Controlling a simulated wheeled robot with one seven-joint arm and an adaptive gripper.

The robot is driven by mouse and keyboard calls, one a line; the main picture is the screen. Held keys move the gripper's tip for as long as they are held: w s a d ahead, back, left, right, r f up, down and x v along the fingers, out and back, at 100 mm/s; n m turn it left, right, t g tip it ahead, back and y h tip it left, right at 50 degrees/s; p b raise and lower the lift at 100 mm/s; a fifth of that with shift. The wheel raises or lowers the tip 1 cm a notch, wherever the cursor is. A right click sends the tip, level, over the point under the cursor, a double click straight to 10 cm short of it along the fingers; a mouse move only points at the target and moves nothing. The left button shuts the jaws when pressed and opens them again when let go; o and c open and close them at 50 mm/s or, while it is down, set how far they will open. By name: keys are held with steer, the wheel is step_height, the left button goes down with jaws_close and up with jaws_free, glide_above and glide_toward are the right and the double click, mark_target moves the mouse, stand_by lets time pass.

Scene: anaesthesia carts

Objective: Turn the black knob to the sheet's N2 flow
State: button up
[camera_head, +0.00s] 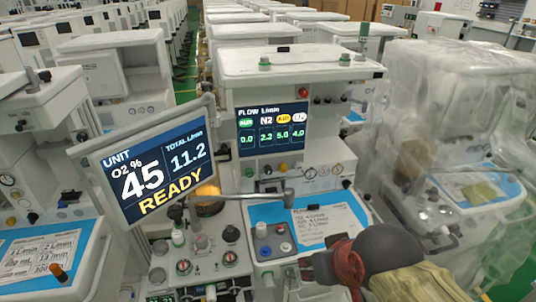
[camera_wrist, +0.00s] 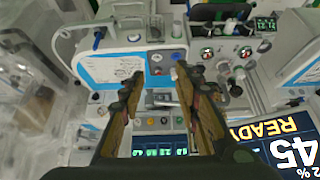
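The flow screen (camera_head: 272,128) on the middle cart shows N2 in its header and the values 0.0, 2.2, 5.0 and 4.0. Below it is a row of small knobs; a dark one (camera_head: 268,171) sits beside a green one (camera_head: 249,172). The printed sheet (camera_head: 322,222) lies on the cart's blue worktop; its lines are too small to read surely. My gripper (camera_head: 322,268) is at the lower right, in front of the worktop. In the wrist view, upside down, my gripper (camera_wrist: 158,76) is open and empty, with the knob row (camera_wrist: 163,120) showing between its fingers.
A tilted monitor (camera_head: 155,168) reading READY stands at left on a horizontal arm (camera_head: 245,196), which crosses before the cart. Several buttons (camera_head: 272,240) sit left of the sheet. A plastic-covered cart (camera_head: 450,130) stands close at right. Another cart (camera_head: 45,220) is at left.

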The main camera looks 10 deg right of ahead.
steer(key=w+t, duration=0.3)
steer(key=w, duration=1.3)
steer(key=m+t+p, duration=0.1)
steer(key=t, duration=0.5)
glide_toward(269, 172)
steer(key=w+f+t, duration=0.1)
steer(key=f+t, duration=0.1)
steer(key=shift+w+f+m+t+p, duration=0.3)
steer(key=shift+w+f+m+t, duration=0.05)
steer(key=shift+w+m+t, duration=0.05)
steer(key=w+b, duration=0.1)
steer(key=w, duration=0.6)
steer(key=shift+w, duration=0.3)
steer(key=shift+c, duration=0.5)
jaws_close()
